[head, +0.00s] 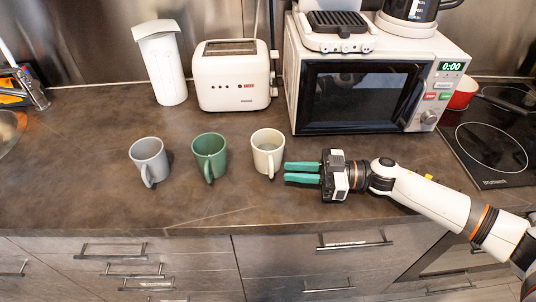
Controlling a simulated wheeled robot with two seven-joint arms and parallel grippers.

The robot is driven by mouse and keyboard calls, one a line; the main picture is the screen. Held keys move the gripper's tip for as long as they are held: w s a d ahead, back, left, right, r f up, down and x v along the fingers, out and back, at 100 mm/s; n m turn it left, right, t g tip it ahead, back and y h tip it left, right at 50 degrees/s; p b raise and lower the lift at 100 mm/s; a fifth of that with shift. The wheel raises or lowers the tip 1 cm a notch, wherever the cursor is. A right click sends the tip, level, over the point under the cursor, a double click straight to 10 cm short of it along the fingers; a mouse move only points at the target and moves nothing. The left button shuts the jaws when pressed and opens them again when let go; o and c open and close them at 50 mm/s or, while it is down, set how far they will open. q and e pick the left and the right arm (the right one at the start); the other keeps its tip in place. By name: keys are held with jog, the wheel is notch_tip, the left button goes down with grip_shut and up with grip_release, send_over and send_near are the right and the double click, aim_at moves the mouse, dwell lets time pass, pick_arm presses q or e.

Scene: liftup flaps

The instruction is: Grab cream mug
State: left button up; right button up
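The cream mug (268,148) stands upright on the brown counter, at the right end of a row of three mugs. Its handle faces the counter's front edge. My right gripper (286,172) comes in from the right, its two green fingers pointing left. The fingertips are just to the right of the mug's lower part, near its handle side; I cannot tell whether they touch it. A narrow gap shows between the fingers, with nothing seen between them. My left gripper is not in view.
A green mug (209,155) and a grey mug (149,158) stand to the left. Behind are a white toaster (233,88), a white pitcher (163,70) and a microwave (362,92). The counter (90,195) in front of the mugs is clear.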

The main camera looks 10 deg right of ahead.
aim_at(269, 157)
jog(key=shift+w+a+f, duration=0.15)
jog(key=shift+a+f, duration=0.3)
jog(key=shift+f, duration=0.1)
jog(key=p+x, duration=0.1)
jog(key=x, duration=0.5)
jog(key=shift+a, duration=0.35)
jog(key=shift+c, duration=0.5)
grip_shut()
jog(key=shift+r, duration=0.1)
